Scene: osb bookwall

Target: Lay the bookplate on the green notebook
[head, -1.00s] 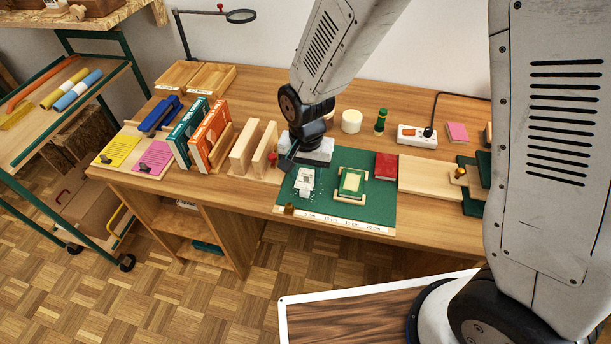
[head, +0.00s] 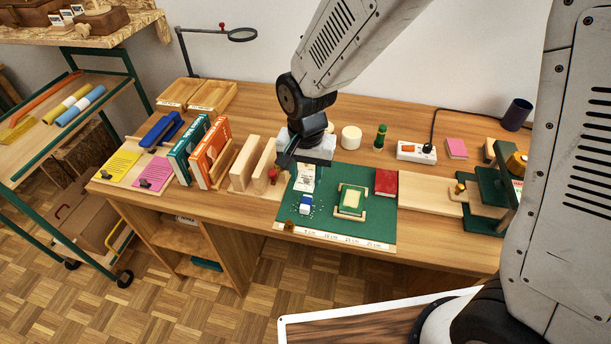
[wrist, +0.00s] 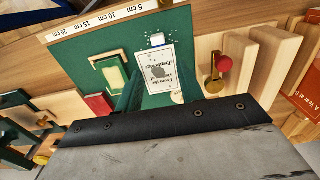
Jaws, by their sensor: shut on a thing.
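The bookplate is a white card with dark print and a picture (wrist: 160,72). In the head view it hangs just below my gripper (head: 303,164), over the left part of the green mat (head: 335,222). My gripper is shut on the bookplate; the jaws and the card's near edge are partly hidden. The green notebook (head: 351,198) has a pale cream panel and lies in a light wood cradle on the mat, right of my gripper. In the wrist view the notebook (wrist: 114,78) is left of the card.
A white-and-blue eraser (head: 306,203) and crumbs lie on the mat. A red book (head: 386,182) is at its right. Upright wood blocks (head: 256,166) and a red knob (head: 273,175) stand to the left. A wooden board (head: 428,183) lies right of the mat.

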